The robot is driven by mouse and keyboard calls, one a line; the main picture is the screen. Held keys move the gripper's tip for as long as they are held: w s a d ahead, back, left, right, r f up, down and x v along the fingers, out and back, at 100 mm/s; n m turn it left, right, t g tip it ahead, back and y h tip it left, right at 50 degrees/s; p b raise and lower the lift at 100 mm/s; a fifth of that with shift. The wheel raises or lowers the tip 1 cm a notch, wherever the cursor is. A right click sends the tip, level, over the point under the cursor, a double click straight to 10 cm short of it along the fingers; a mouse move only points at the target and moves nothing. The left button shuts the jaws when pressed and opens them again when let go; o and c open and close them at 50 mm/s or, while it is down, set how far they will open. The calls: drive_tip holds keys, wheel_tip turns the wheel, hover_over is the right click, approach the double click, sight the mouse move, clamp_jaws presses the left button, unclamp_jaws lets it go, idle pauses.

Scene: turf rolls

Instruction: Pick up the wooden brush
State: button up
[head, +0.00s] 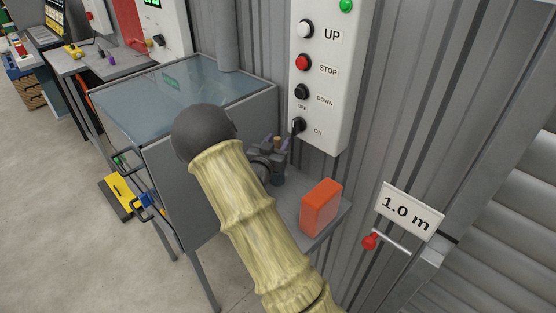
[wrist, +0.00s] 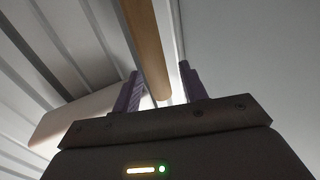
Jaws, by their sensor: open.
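The wooden brush (wrist: 148,45) shows in the wrist view as a long light-brown wooden bar running up out of the picture; its bristles are not clear there. My gripper (wrist: 161,85) is open, with its purple fingers on either side of the bar. A gap shows on the right; whether the left finger touches cannot be told. In the head view my gripper (head: 270,165) is partly hidden behind my arm, over a grey shelf. A small brown tip beside it may be the brush, too small to be sure.
An orange block (head: 321,207) stands on the grey shelf (head: 340,213) right of my gripper. A glass-topped grey cabinet (head: 185,100) is on the left. A control panel (head: 319,75) hangs on the corrugated wall behind. A red-knobbed lever (head: 371,241) is at right.

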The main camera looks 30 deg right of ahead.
idle(0.5)
clamp_jaws()
drive_tip(key=shift+a+r, duration=0.15)
drive_tip(key=shift+r, duration=0.25)
drive_tip(key=r, duration=1)
drive_tip(key=shift+s+a+r, duration=0.2)
drive_tip(key=shift+a+r, duration=0.1)
drive_tip(key=shift+r, duration=0.1)
drive_tip(key=w+a+b+v, duration=0.1)
drive_tip(key=w+v, duration=0.1)
drive_tip(key=v, duration=1.6)
drive_tip(key=shift+s+a, duration=0.3)
drive_tip(key=shift+a, duration=0.4)
